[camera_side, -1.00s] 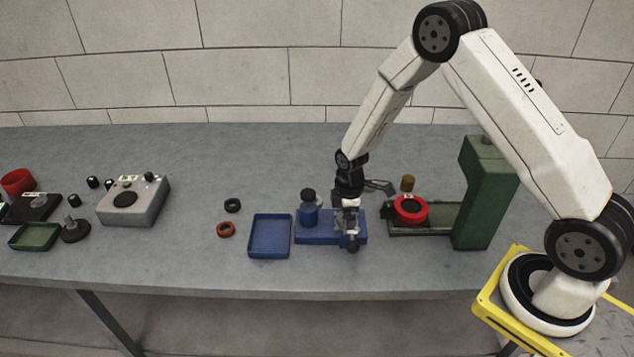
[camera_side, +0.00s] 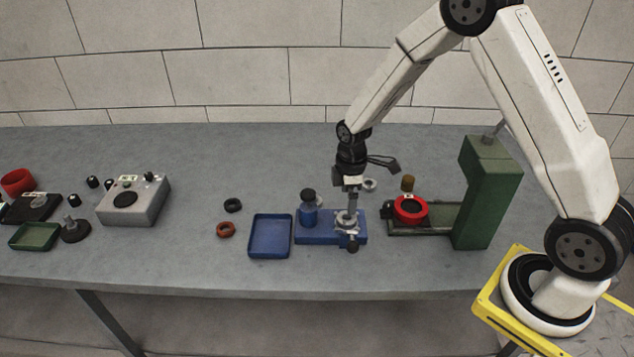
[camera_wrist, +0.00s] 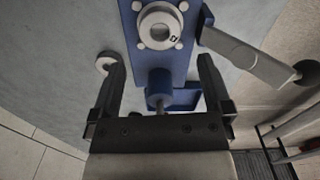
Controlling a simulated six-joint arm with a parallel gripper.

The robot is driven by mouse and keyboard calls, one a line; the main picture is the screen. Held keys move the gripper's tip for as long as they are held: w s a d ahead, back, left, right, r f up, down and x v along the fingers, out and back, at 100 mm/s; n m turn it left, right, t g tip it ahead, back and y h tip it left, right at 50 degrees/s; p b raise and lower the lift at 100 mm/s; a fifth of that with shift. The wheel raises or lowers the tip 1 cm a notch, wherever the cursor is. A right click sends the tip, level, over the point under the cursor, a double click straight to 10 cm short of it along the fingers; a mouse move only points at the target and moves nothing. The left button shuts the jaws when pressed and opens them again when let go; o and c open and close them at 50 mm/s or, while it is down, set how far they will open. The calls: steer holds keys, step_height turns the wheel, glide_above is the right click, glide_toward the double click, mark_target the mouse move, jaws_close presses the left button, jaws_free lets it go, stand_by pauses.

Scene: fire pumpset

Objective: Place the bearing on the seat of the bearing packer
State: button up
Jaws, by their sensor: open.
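The bearing packer is a blue base (camera_side: 318,238) with a blue cylinder with a dark cap (camera_side: 308,213) at its left end. A pale metal ring, seemingly the bearing (camera_wrist: 160,27), lies flat on the round seat at the base's right end. It also shows in the side view (camera_side: 346,222). Ring and seat are hard to tell apart, so I cannot tell how fully it is seated. My gripper (camera_side: 352,207) is above the ring, pointing down. In the wrist view its two fingers (camera_wrist: 163,65) are spread wide with nothing between them.
A pale ring (camera_side: 370,185) lies behind the packer. A dark-knobbed lever (camera_wrist: 250,55) sticks out from the packer's front side. A blue tray (camera_side: 270,237) stands left. A green press (camera_side: 487,190) with a red ring (camera_side: 411,209) stands right.

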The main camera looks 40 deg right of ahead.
steer(key=shift+r, duration=2.8)
steer(key=s+a+r+m+t, duration=0.1)
steer(key=s+a+r+m, duration=0.1)
steer(key=s+m, duration=0.3)
steer(key=s+a+r+m+t, duration=0.1)
steer(key=s+a+r+m, duration=0.1)
steer(key=s+m, duration=0.3)
steer(key=s+r, duration=0.1)
steer(key=s, duration=0.3)
steer(key=shift+s+r+t, duration=0.15)
steer(key=shift+s+t, duration=0.15)
steer(key=shift+s, duration=0.05)
steer(key=shift+a, duration=0.1)
